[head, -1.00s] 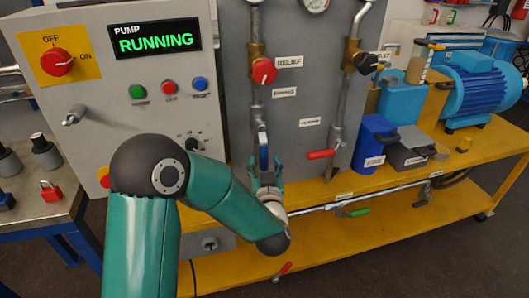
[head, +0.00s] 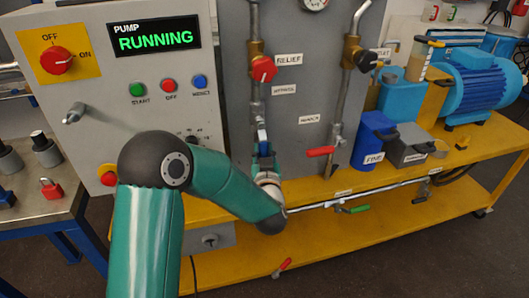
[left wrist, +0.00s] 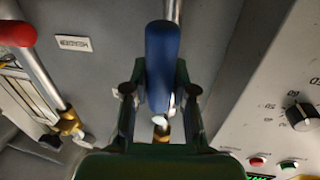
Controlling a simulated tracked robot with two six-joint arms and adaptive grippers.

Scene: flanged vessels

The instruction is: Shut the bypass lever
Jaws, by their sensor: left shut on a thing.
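The bypass lever has a blue handle (head: 262,137) and sits on the left pipe of the grey panel, below the red relief knob (head: 263,69). My left gripper (head: 265,158) reaches it from below and is shut on the blue handle. In the left wrist view the blue handle (left wrist: 161,62) stands upright between the two fingers of my left gripper (left wrist: 160,98). The lower part of the handle and its valve are partly hidden by the fingers. My right gripper is not in view.
A red lever (head: 320,152) is on the pipe to the right. The pump control box (head: 120,110) stands close on the left, its screen reading RUNNING. Blue and grey containers (head: 374,140) and a blue motor (head: 480,87) stand on the yellow bench (head: 480,150).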

